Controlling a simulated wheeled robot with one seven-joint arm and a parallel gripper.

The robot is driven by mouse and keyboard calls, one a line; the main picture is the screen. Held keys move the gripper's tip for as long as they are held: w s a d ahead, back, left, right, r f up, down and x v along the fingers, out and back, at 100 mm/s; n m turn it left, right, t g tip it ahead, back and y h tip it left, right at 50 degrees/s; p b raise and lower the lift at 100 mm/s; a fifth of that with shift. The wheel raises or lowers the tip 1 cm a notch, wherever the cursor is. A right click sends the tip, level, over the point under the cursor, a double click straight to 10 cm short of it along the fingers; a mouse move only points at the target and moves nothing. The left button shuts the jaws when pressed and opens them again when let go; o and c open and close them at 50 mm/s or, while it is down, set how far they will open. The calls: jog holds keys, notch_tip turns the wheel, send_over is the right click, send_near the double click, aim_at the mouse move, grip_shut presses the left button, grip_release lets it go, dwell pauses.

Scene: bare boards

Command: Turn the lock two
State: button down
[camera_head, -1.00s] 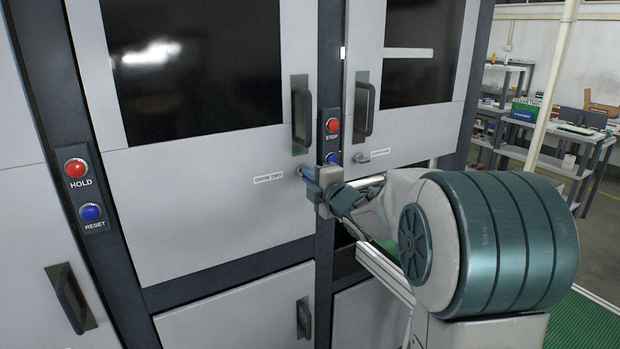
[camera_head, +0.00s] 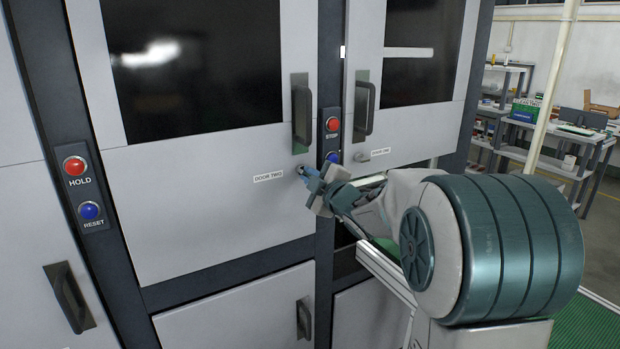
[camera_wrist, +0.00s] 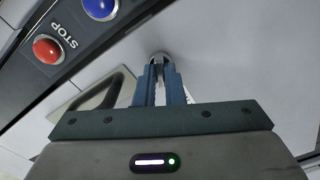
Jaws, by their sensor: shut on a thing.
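The lock of door two (camera_head: 301,170) is a small metal piece on the grey door, just right of the "DOOR TWO" label (camera_head: 268,177). My gripper (camera_head: 309,172) reaches it from the right, with its body tilted. In the wrist view the lock (camera_wrist: 160,57) shows as a round metal end at the tips of my blue fingers (camera_wrist: 158,72). The fingers are close together and shut on the lock's key or knob. The part between the fingertips is mostly hidden.
A red STOP button (camera_head: 333,124) and a blue button (camera_head: 333,158) sit on the dark post right of the lock. A door handle (camera_head: 301,115) is above it. Another lock (camera_head: 362,157) is on the door to the right. HOLD and RESET buttons are at left.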

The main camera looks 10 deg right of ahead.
jog(key=m+p, duration=0.1)
jog(key=m, duration=0.5)
jog(key=m+p, duration=0.2)
jog(key=m, duration=0.4)
jog(key=shift+m, duration=0.3)
dwell(0.4)
jog(key=c, duration=1.5)
grip_release()
jog(key=b+v, duration=0.1)
jog(key=v, duration=1.3)
jog(key=shift+w, duration=0.1)
